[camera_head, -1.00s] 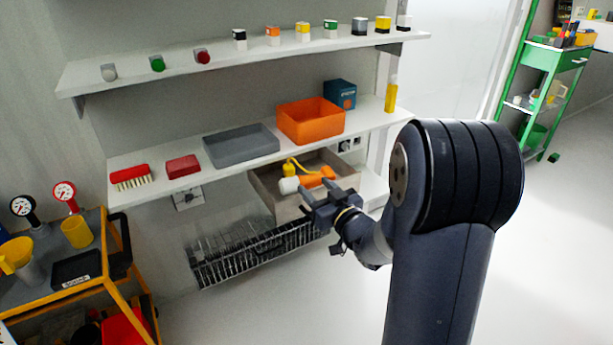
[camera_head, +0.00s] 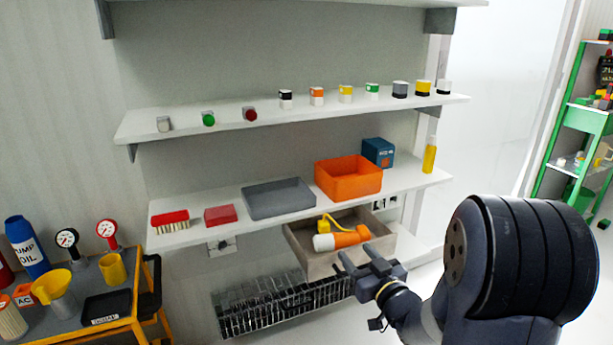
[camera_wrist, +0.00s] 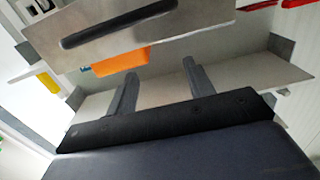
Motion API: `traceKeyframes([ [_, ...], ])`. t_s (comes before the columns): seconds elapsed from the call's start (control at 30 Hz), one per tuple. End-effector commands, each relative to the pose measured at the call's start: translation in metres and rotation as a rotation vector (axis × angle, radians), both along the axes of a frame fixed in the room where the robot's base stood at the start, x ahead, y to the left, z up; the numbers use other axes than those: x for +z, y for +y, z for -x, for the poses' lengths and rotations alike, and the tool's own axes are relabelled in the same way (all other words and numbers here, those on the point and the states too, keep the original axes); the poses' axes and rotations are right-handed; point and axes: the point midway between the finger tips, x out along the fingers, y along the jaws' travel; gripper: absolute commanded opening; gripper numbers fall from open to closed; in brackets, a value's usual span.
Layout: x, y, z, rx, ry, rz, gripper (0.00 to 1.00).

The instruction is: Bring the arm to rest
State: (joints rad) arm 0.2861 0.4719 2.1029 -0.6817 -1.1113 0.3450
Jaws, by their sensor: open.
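My gripper (camera_head: 357,260) is open, with its two fingers apart and nothing between them. In the head view it is in front of the right part of a grey-brown box (camera_head: 300,253) under the lower shelf. In the wrist view, my gripper (camera_wrist: 158,78) shows two separate dark fingers with a pale surface behind them. An orange and white object (camera_head: 343,239) with a yellow loop lies in the box. My arm is bent, with its large dark joint at the right of the head view.
The lower shelf (camera_head: 190,240) carries a grey tray (camera_head: 278,199), an orange bin (camera_head: 348,178) and a blue box (camera_head: 378,152). A wire rack (camera_head: 280,308) is below. A yellow-framed cart (camera_head: 145,310) stands left, a green one right. Floor shows at right.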

Motion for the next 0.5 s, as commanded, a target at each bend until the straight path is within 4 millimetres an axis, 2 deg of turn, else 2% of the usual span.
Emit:
traceKeyframes([
  [0.3, -0.002, 0.021, -0.061, 0.002, -0.001, 0.001, 0.50],
  [0.5, -0.001, 0.032, -0.094, 0.002, -0.002, -0.001, 0.50],
])
